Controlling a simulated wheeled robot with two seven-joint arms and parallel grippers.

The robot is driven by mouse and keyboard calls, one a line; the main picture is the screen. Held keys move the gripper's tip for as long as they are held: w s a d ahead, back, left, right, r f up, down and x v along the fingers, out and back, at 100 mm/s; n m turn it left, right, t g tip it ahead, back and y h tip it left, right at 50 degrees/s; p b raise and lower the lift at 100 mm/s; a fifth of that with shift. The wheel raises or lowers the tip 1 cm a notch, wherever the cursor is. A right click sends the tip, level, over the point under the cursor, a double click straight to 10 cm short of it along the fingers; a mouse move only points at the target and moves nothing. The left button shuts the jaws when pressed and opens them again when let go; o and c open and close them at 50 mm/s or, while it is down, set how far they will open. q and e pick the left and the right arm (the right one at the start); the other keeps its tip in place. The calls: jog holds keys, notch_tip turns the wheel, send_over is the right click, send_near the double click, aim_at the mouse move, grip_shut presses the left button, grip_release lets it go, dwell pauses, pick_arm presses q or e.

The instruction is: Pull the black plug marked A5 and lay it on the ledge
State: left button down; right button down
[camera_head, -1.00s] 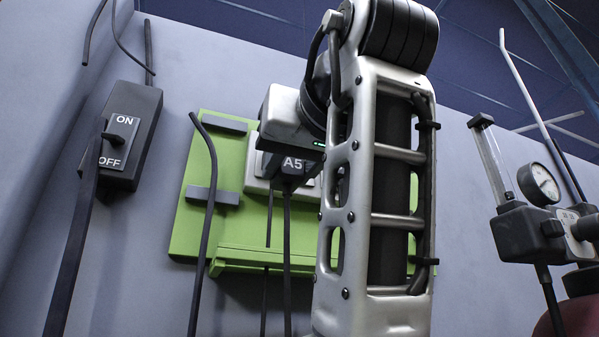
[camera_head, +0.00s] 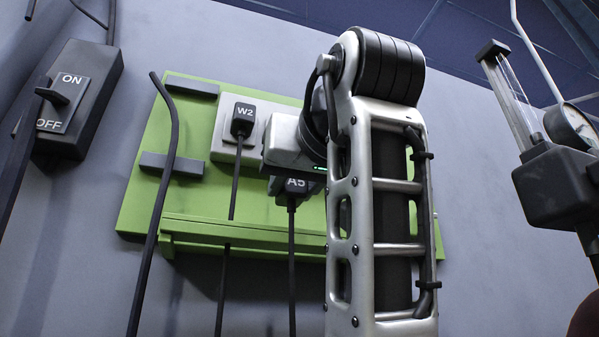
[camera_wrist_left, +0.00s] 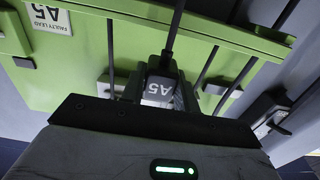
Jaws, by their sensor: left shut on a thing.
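The black plug marked A5 (camera_head: 296,187) hangs from my left gripper (camera_head: 291,178), its cable running straight down. In the left wrist view the plug (camera_wrist_left: 161,86) sits between the two dark fingers of my left gripper (camera_wrist_left: 160,92), which are shut on it. In the head view the plug is in front of the green board, lower right of the white socket plate (camera_head: 222,143). The green ledge (camera_head: 250,231) runs along the board's bottom, below the plug. My right gripper is in neither view.
A black plug marked W2 (camera_head: 243,118) sits on the socket plate, left of my gripper. A label reading FAULTY LEAD A5 (camera_wrist_left: 48,17) shows in the wrist view. An ON/OFF switch box (camera_head: 78,98) is at left, a gauge (camera_head: 570,127) at right.

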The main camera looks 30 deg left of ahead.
pick_arm(q)
jog(key=shift+f+x, duration=0.25)
jog(key=shift+x, duration=0.85)
jog(key=shift+f+x, duration=0.25)
jog(key=shift+x, duration=0.85)
jog(key=shift+f+x, duration=0.25)
jog(key=shift+x, duration=0.8)
jog(key=shift+f+b, duration=0.55)
jog(key=shift+b, duration=0.05)
jog(key=shift+d+f, duration=0.1)
jog(key=shift+f, duration=0.05)
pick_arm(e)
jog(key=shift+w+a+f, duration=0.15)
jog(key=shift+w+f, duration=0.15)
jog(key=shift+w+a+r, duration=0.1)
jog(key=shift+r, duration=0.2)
pick_arm(q)
jog(key=shift+c, duration=0.9)
grip_release()
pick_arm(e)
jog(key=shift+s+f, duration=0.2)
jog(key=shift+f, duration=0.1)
pick_arm(q)
jog(key=shift+s, duration=0.1)
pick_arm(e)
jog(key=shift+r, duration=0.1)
